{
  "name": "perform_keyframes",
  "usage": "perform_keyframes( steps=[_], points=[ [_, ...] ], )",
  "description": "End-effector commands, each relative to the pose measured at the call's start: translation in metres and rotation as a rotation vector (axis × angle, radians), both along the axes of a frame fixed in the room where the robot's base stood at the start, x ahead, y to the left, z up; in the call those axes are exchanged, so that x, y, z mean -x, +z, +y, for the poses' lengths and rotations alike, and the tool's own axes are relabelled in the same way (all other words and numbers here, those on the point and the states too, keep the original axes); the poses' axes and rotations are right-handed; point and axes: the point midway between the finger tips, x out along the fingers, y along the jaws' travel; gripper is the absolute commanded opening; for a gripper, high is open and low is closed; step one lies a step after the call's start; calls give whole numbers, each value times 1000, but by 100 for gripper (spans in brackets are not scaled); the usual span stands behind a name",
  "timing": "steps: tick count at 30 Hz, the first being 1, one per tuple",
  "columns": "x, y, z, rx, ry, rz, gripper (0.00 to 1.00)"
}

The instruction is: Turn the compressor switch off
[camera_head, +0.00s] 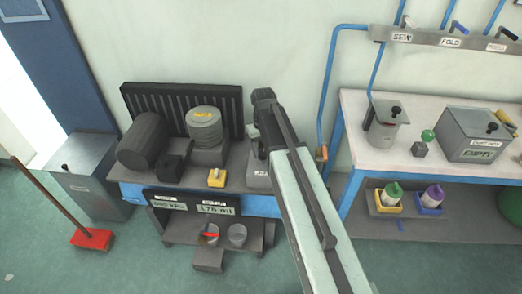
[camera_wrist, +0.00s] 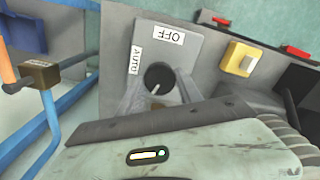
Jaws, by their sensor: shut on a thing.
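The compressor switch is a round dark knob (camera_wrist: 158,75) on a grey plate (camera_wrist: 190,32) in the wrist view. An OFF label (camera_wrist: 163,35) is above the knob and an AUTO label (camera_wrist: 136,60) is to its left, both turned in the picture. A pale pointer mark shows on the knob's lower part; I cannot tell exactly which label it faces. My gripper (camera_wrist: 157,92) is shut on the knob, a finger on each side. In the head view part of the plate (camera_head: 254,179) shows, while my arm hides the knob.
A yellow button block (camera_wrist: 242,58) is beside the plate; it also shows in the head view (camera_head: 216,177). A blue pipe (camera_head: 327,95) and white table (camera_head: 354,112) are to the right.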

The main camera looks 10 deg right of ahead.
Motion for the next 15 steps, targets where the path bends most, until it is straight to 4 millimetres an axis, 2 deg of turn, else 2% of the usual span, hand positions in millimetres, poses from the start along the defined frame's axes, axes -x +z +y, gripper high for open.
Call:
perform_keyframes(
  steps=[6,15],
  points=[
    [-3,0,0,-1,158,-9,2],
    [-3,0,0,0,288,-9,2]
  ],
)
